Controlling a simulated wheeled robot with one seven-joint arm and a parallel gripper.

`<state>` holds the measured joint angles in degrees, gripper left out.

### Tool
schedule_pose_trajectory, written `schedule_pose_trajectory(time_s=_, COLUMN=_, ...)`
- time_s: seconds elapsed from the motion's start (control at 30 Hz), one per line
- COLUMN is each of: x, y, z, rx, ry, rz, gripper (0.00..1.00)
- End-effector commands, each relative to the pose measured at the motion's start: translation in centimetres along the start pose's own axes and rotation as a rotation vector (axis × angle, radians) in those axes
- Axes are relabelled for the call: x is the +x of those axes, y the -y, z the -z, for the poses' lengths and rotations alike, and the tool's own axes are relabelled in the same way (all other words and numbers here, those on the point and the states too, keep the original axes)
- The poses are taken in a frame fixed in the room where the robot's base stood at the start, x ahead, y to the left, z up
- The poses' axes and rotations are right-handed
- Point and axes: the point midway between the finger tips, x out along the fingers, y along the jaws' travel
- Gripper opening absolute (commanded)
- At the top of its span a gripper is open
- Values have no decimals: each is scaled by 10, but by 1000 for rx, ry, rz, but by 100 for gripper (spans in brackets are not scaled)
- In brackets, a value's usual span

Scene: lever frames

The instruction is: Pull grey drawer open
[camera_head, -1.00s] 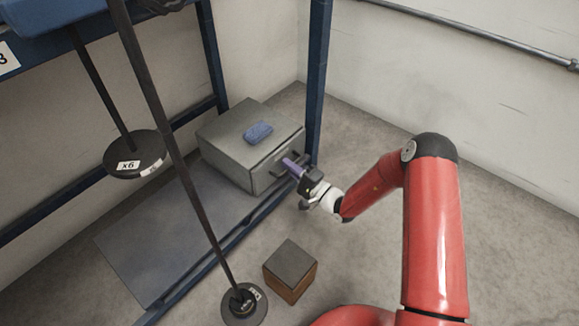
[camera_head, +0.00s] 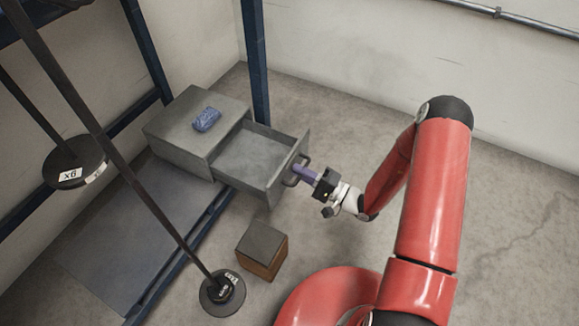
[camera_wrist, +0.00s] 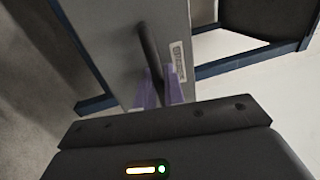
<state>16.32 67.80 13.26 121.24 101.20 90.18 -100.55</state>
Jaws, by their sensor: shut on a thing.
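The grey drawer (camera_head: 250,160) stands pulled well out of its grey cabinet (camera_head: 190,125), and its inside looks empty in the head view. My gripper (camera_head: 300,172) is at the drawer's front, its purple fingers shut on the dark bar handle (camera_head: 291,181). In the wrist view the handle (camera_wrist: 148,50) runs up the grey drawer front (camera_wrist: 115,35) and passes down between the purple fingers (camera_wrist: 160,93). The fingers hide the handle's lower part there.
A blue object (camera_head: 206,119) lies on top of the cabinet. A small brown box (camera_head: 262,250) stands on the floor near the drawer. Hanging discs on rods (camera_head: 222,291) are at the left. A blue rack post (camera_head: 256,60) rises behind the drawer. The floor at the right is clear.

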Motion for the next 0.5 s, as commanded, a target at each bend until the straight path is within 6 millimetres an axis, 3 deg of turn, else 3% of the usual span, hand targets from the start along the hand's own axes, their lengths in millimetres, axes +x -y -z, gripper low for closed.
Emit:
schedule_pose_trajectory(time_s=0.37, x=-3, y=0, z=0, rx=0, ry=1, rz=-2, gripper=0)
schedule_pose_trajectory(time_s=0.4, x=-3, y=0, z=0, rx=0, ry=1, rz=-2, gripper=12)
schedule_pose_trajectory(time_s=0.5, x=-3, y=0, z=0, rx=0, ry=1, rz=-2, gripper=15)
